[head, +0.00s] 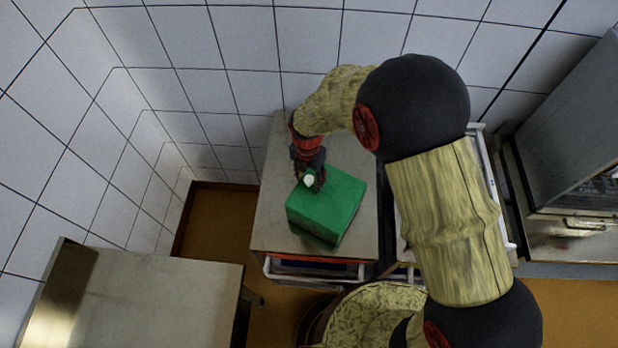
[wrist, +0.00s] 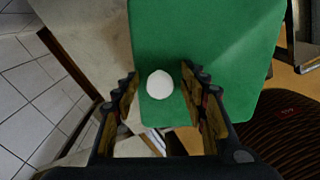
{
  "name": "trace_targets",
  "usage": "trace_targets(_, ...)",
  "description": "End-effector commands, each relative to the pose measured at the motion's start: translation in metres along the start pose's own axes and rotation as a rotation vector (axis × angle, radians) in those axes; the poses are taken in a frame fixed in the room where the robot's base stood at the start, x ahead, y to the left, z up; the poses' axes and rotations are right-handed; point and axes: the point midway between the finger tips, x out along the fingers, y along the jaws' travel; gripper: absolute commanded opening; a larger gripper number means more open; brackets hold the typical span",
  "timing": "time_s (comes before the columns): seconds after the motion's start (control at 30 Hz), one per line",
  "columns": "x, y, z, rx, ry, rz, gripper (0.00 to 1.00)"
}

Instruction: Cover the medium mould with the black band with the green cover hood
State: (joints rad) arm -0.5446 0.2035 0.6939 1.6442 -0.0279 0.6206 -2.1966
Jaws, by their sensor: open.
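The green cover hood (head: 337,205) stands on the steel worktop in the head view, a box shape with a flat top. It fills much of the wrist view (wrist: 225,50), with a white round knob (wrist: 160,85) on its top. My gripper (head: 311,184) is over the left part of the hood. In the wrist view my gripper (wrist: 158,88) is open, with one finger on each side of the knob. I cannot tell whether the fingers touch it. No mould with a black band shows; anything under the hood is hidden.
The steel worktop (head: 273,205) has bare room left of and behind the hood. A tiled wall (head: 240,100) closes the back. Another steel table (head: 130,300) is at the lower left. A steel cabinet (head: 575,130) stands at the right. My arm hides part of the right side.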

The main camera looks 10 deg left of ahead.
Motion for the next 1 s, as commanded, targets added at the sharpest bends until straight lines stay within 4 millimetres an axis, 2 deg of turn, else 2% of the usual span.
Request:
trace_targets(0.23, -0.001, 0.000, 0.000, 0.000, 0.000, 0.000, 0.43)
trace_targets(0.37, -0.010, 0.000, 0.000, 0.000, 0.000, 0.000, 0.43)
trace_targets(0.8, -0.093, 0.001, 0.001, 0.000, -0.002, 0.003, 0.43)
trace_targets(1.0, -0.115, 0.001, 0.000, 0.000, -0.001, 0.001, 0.43)
